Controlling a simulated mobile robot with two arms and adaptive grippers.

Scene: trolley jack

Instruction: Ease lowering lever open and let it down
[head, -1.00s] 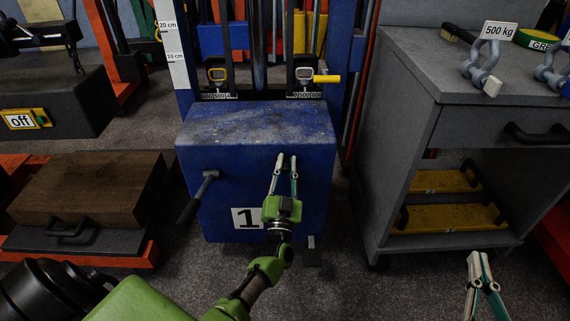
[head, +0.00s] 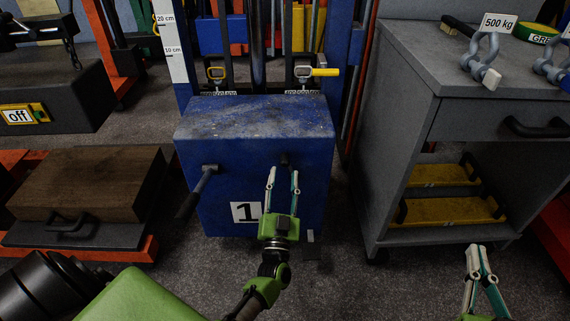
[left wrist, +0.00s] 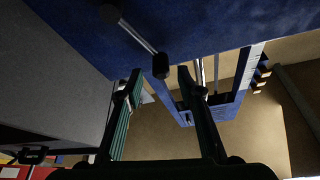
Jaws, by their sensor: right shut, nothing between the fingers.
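The blue jack housing (head: 255,125), labelled 1, stands in the middle of the head view. A short dark knob (head: 285,158) shows high on its front face, probably the lowering lever's end. In the left wrist view a thin metal lever with a black knob (left wrist: 160,66) sticks out from the blue face. My left gripper (head: 284,172) is open and empty just in front of the housing. The knob appears beyond and between its fingertips, apart from them. My right gripper (head: 477,247) is shut and empty at the lower right, far from the jack.
A lever with a dark grip (head: 188,206) hangs left on the housing. A grey cabinet (head: 400,110) stands right, with shackles (head: 482,62) on top. A wooden block (head: 90,180) lies left. A scale (head: 172,50) stands behind the jack.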

